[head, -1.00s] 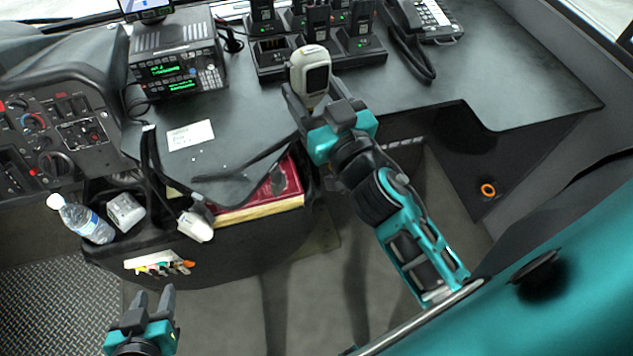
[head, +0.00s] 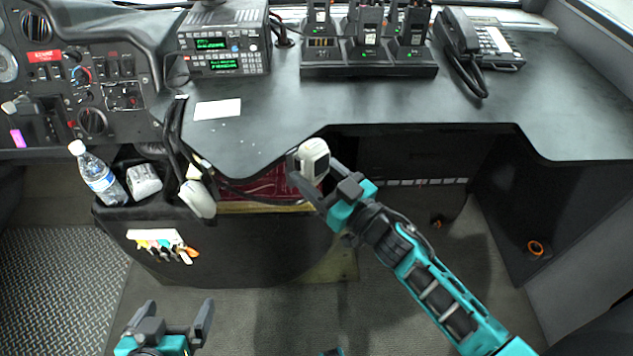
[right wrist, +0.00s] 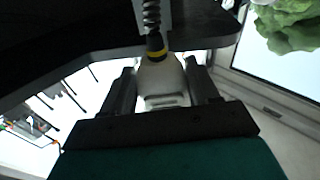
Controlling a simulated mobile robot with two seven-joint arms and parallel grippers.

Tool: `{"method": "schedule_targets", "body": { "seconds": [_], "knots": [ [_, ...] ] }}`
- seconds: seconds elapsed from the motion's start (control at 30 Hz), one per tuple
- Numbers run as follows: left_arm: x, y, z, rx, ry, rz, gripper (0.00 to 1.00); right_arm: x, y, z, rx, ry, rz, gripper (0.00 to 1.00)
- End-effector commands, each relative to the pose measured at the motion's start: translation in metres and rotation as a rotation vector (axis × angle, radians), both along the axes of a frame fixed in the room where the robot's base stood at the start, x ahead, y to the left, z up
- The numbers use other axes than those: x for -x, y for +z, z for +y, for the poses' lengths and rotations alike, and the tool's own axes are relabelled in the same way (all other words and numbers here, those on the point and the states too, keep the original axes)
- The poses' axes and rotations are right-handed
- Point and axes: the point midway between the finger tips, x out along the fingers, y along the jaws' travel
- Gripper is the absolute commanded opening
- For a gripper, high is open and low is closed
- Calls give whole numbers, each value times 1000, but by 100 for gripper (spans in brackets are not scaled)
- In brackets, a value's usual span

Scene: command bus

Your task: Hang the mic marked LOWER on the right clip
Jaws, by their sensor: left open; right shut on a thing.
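My right gripper (head: 322,181) is shut on a white hand mic (head: 313,160), held just in front of the desk's front edge. In the right wrist view the mic (right wrist: 160,82) sits between both fingers, with a coiled cord and a yellow ring at its end. A second white mic (head: 198,199) hangs at the desk's front left, beside the bin. I cannot read a LOWER mark on either mic. The clips cannot be made out. My left gripper (head: 175,322) is open and empty at the bottom left, above the floor.
A two-display radio (head: 225,45) stands on the desk (head: 400,108). Behind are a charger rack (head: 368,70) with several handhelds and a phone (head: 485,45). A bottle (head: 98,175) and red book (head: 265,185) are below the desk's left part. The middle desktop is clear.

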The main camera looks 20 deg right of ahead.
Motion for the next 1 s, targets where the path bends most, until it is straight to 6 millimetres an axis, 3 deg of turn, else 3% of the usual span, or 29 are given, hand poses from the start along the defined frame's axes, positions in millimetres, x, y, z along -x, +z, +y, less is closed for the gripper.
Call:
{"method": "schedule_targets", "body": {
  "seconds": [0.6, 1.0],
  "knots": [
    [-1, -37, -2, 5, -5, -1, 100, -22, -35, 10, -2, 0, 1, 36],
    [0, -44, -2, 5, -5, 3, 100, -23, -44, 11, -1, 0, 0, 36]
  ]
}}
